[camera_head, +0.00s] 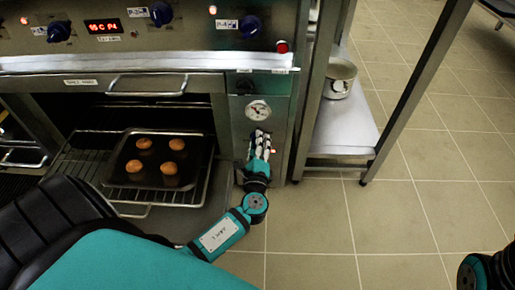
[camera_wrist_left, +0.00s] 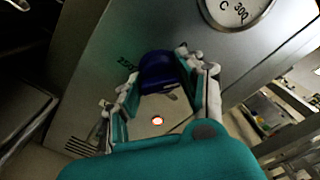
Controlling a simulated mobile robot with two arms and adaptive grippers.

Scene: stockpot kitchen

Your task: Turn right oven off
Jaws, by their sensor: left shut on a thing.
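The oven (camera_head: 150,82) fills the left of the head view. On its right-hand panel is a round dial gauge (camera_head: 258,110), also partly visible at the top of the left wrist view (camera_wrist_left: 235,10). My left gripper (camera_head: 260,142) is at the panel just below the gauge. In the left wrist view its fingers (camera_wrist_left: 160,78) are closed on a dark blue knob (camera_wrist_left: 157,70), one finger on each side. In the head view the gripper hides this knob. A small orange-white light (camera_wrist_left: 157,121) shows between the fingers. My right gripper is out of view.
A pulled-out rack holds a dark tray (camera_head: 130,176) with several round buns, left of my left arm. More blue knobs (camera_head: 59,31) and a red display (camera_head: 104,26) line the top panel. A metal shelf with a pot (camera_head: 338,80) stands right; tiled floor (camera_head: 420,160) is clear.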

